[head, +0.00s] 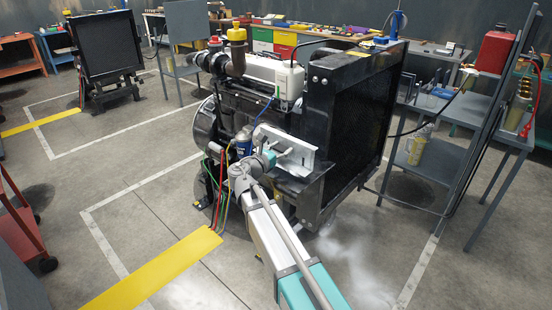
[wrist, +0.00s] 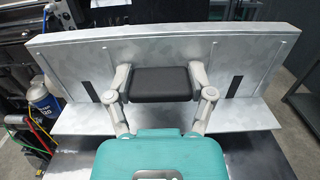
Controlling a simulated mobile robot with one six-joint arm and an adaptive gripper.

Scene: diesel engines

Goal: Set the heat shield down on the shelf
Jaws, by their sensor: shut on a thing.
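The heat shield (head: 288,150) is a bent silver metal plate with an upright wall and a flat flange. It is in front of the engine, beside the black radiator. It fills much of the wrist view (wrist: 235,65), with a dark slot near each end. My gripper (head: 266,160) is shut on the shield; a black pad shows against its wall between my fingers (wrist: 160,83). The exact grip is partly hidden. A grey shelf unit (head: 433,157) stands to the right of the radiator; I cannot tell whether it is the task's shelf.
The engine (head: 245,100) and radiator (head: 350,115) stand close behind the shield. A blue filter (wrist: 42,100) and coloured cables (wrist: 35,135) are at its left. A yellow canister (head: 416,150) stands on the grey unit's lower level. Open floor lies left, past a yellow strip (head: 155,270).

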